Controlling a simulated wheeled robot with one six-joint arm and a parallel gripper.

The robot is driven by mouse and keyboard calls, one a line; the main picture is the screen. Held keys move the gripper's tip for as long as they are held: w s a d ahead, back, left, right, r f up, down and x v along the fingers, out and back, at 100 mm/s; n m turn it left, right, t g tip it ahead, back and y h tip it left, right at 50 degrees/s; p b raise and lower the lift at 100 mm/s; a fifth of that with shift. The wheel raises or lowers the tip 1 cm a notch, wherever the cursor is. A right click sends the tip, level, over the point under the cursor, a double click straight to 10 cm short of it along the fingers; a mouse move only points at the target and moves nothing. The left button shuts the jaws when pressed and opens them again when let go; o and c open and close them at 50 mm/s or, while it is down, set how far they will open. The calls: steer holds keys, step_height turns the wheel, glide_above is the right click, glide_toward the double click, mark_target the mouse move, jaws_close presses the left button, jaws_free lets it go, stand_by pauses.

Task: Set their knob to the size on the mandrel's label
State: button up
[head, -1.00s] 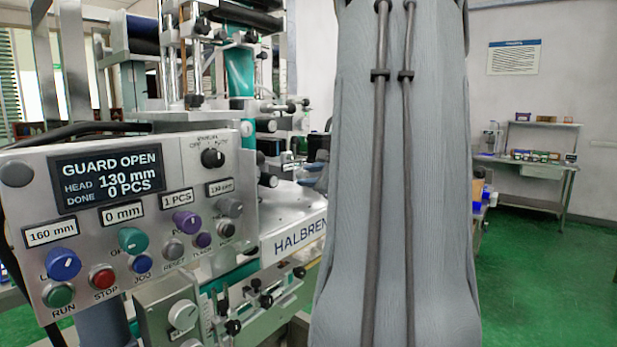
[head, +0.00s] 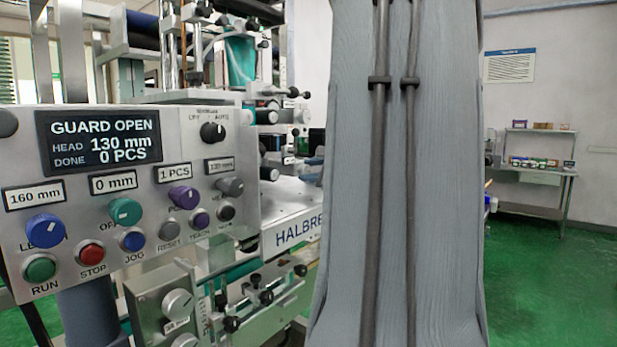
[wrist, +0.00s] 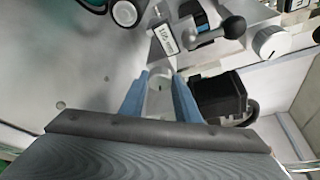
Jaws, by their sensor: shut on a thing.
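In the wrist view, the blue fingers of my gripper (wrist: 160,98) are closed around a pale grey piece (wrist: 159,80), probably a knob; its marking is not readable. Just beyond it is a tilted white label (wrist: 166,38) that seems to read 100 mm. I cannot tell which part is the mandrel. In the head view, my grey arm hides the gripper. The control panel (head: 20,160) has a display (head: 100,143) reading GUARD OPEN, HEAD 130 mm, DONE 0 PCS. Its blue knob (head: 45,231) is under a 160 mm label, and its grey knob (head: 229,188) under a 130 mm label.
A white dial (head: 178,304) sits on a box below the panel. In the wrist view, a black ball-ended lever (wrist: 232,27), a dark block (wrist: 220,92) and a white dial (wrist: 271,42) crowd the gripper. A steel table (head: 540,172) stands far right; green floor is clear before it.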

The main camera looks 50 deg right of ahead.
steer(key=o, duration=1)
steer(key=shift+o, duration=0.2)
steer(key=b+v, duration=0.1)
steer(key=v, duration=0.6)
steer(key=shift+s+r, duration=0.1)
steer(key=shift+s, duration=0.3)
